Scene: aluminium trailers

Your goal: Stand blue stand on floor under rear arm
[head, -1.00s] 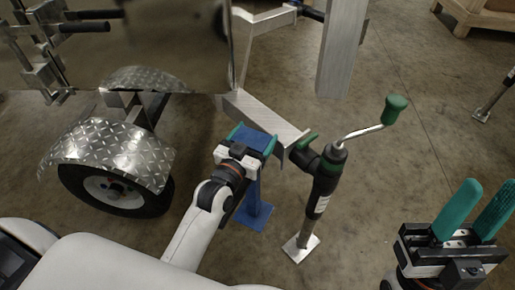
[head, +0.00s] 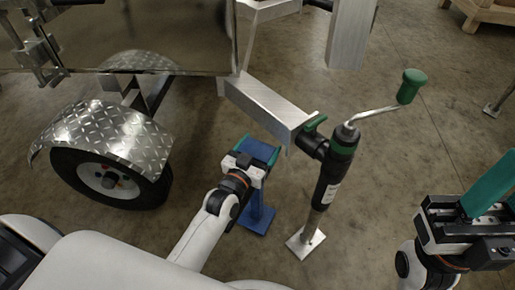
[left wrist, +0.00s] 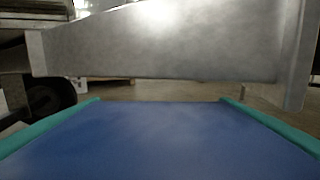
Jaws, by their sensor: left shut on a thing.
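The blue stand (head: 257,217) is upright, with a flat top plate, a post and a square base; I cannot tell whether the base touches the floor. My left gripper (head: 258,150) is shut on its top, green fingers at both sides. The aluminium arm (head: 265,104) of the trailer reaches out just behind and above the stand's top. In the left wrist view the blue top plate (left wrist: 160,142) fills the lower part, and the arm (left wrist: 165,45) crosses above and beyond it, with a visible gap. My right gripper (head: 499,193) is empty and open at the right edge, partly cut off.
A jack (head: 330,180) with a green-handled crank stands right of the blue stand, its foot plate on the floor. The trailer wheel (head: 110,175) and tread-plate fender (head: 105,130) are at left. Concrete floor (head: 400,150) is clear at right.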

